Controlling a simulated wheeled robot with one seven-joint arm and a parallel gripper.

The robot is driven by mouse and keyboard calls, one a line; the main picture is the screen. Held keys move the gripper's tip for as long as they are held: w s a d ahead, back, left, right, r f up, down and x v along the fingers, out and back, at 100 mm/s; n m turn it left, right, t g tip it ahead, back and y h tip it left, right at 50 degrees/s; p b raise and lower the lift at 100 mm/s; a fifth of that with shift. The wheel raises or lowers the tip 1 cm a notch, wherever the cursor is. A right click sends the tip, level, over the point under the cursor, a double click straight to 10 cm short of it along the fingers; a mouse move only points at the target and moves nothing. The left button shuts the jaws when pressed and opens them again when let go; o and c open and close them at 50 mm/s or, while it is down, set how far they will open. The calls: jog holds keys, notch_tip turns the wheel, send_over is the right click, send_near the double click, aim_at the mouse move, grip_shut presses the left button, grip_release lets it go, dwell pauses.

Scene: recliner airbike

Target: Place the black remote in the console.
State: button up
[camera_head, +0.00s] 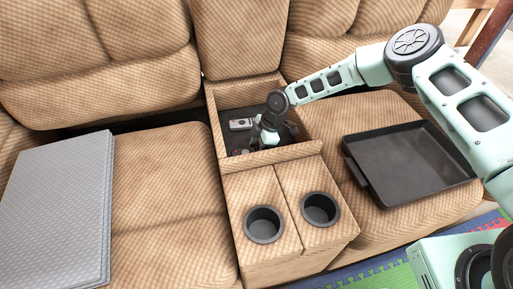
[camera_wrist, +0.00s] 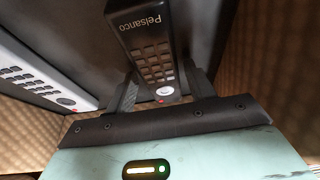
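My gripper (camera_wrist: 163,88) points down into the open console compartment (camera_head: 228,150) in the head view. In the wrist view a black remote (camera_wrist: 152,48) with rows of buttons, a white round button and the name "Pelsanco" sits between my two fingers. The fingers meet its sides, so my gripper looks shut on it. The remote appears tilted, its lettered end nearer the camera. Whether it touches the compartment floor cannot be told. In the head view my gripper and wrist hide most of it.
A pale grey remote (camera_head: 241,124) lies in the compartment, left of my gripper; it also shows in the wrist view (camera_wrist: 42,78). Two cup holders (camera_head: 264,224) are in front. A black tray (camera_head: 412,165) lies on the right seat, a grey box (camera_head: 58,205) on the left.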

jog(key=shift+o, duration=0.2)
jog(key=shift+r, duration=0.1)
jog(key=shift+r, duration=0.3)
jog(key=s+p+v, duration=0.1)
jog(key=p+v, duration=0.1)
jog(key=v, duration=0.9)
jog(key=s+a+r+m+h, duration=0.1)
jog(key=s+a+r, duration=0.1)
jog(key=s+r, duration=0.45)
jog(key=s+d+r+m+h, duration=0.1)
jog(key=s+d+r+m, duration=0.2)
jog(key=s+r, duration=0.3)
jog(key=s+d+r+m+h, duration=0.1)
jog(key=s+d+r+m, duration=0.2)
jog(key=s, duration=0.9)
jog(key=s+d+r+m, duration=0.2)
jog(key=s+r+m, duration=0.3)
jog(key=s+r, duration=0.4)
jog(key=shift+s+d+m+t+h, duration=0.3)
jog(key=shift+s+d+t+h, duration=0.05)
jog(key=shift+d+t+h, duration=0.05)
